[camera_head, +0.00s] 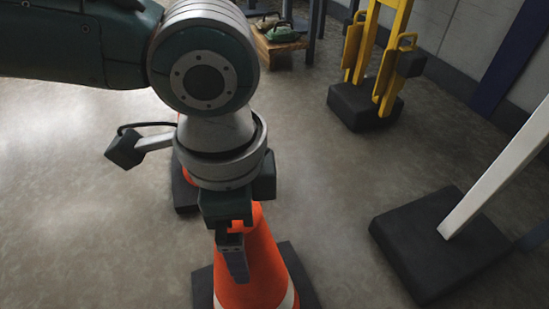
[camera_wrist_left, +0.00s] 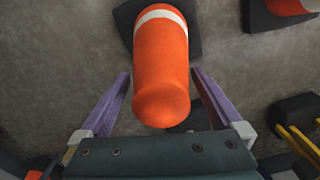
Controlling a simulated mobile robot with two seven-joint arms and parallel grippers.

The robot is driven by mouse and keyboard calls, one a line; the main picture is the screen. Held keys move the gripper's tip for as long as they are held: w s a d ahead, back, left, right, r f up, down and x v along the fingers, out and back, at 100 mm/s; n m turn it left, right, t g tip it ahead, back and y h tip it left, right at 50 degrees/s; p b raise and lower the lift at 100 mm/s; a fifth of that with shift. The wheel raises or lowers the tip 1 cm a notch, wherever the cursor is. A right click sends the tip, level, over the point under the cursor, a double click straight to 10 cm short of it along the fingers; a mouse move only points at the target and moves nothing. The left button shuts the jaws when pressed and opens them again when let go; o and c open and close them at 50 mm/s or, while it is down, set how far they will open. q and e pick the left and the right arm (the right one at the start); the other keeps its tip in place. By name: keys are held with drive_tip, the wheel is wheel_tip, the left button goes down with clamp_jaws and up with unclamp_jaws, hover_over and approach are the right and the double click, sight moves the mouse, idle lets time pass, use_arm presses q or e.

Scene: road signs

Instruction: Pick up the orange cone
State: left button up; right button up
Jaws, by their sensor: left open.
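An orange cone (camera_head: 262,262) with a white band and a dark square base stands upright on the floor at the bottom middle of the head view. In the left wrist view the cone (camera_wrist_left: 161,70) runs up from the centre, its rounded top nearest the camera. My left gripper (camera_head: 234,262) is at the cone's upper part, and its arm hides some of the cone. In the left wrist view the left gripper (camera_wrist_left: 160,88) is open, with one purple finger on each side of the cone's top. Gaps show between the fingers and the cone. My right gripper is in neither view.
Another orange object on a dark base (camera_head: 184,195) is mostly hidden behind my left arm. A yellow stand (camera_head: 366,105) is at the back. A white post on a dark base (camera_head: 415,250) stands at the right. Open floor lies between them.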

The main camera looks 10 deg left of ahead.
use_arm(q)
drive_tip(key=shift+f, duration=0.25)
drive_tip(key=shift+w, duration=0.1)
clamp_jaws()
idle(0.6)
